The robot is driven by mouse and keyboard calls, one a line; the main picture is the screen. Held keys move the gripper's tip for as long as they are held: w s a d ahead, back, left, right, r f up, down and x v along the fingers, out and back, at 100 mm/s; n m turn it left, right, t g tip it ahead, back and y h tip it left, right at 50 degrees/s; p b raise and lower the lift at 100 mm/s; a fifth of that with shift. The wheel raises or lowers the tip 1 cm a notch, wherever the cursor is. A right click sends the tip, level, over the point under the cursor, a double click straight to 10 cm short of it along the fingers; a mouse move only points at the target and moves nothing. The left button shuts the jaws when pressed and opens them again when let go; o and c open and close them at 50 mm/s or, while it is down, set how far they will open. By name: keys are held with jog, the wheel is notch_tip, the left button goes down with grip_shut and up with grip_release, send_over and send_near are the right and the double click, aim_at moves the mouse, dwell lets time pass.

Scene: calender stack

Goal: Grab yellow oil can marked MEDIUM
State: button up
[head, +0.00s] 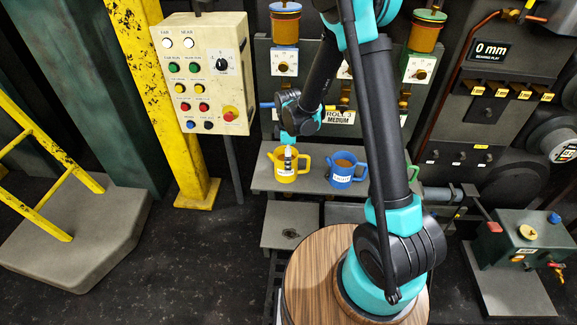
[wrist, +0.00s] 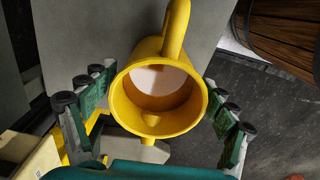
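The yellow oil can (head: 282,176) stands upright at the left of a grey shelf; its white label is too small to read. In the wrist view the yellow can (wrist: 160,130) is seen from above, with an open round mouth, a handle at the top and a short spout towards me. My gripper (head: 289,155) points down over it. In the wrist view my gripper (wrist: 160,77) has its green fingers spread on either side of the can, with no clear contact. A blue can (head: 343,182) with a white label stands to the right. A green can (head: 440,194) is partly hidden by my arm.
The grey shelf (head: 318,187) runs below a panel with a MEDIUM sign (head: 337,119). A control box (head: 206,70) and a yellow post (head: 160,100) stand left. A round wooden top (head: 310,270) is in front. A dark green box (head: 525,238) sits lower right.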

jog(key=c, duration=1.4)
jog(key=shift+o, duration=0.2)
jog(key=shift+r, duration=0.15)
jog(key=shift+s+r, duration=0.2)
jog(key=shift+r, duration=3.15)
jog(key=s, duration=1.9)
jog(key=shift+s+a, duration=0.2)
jog(key=shift+a, duration=0.15)
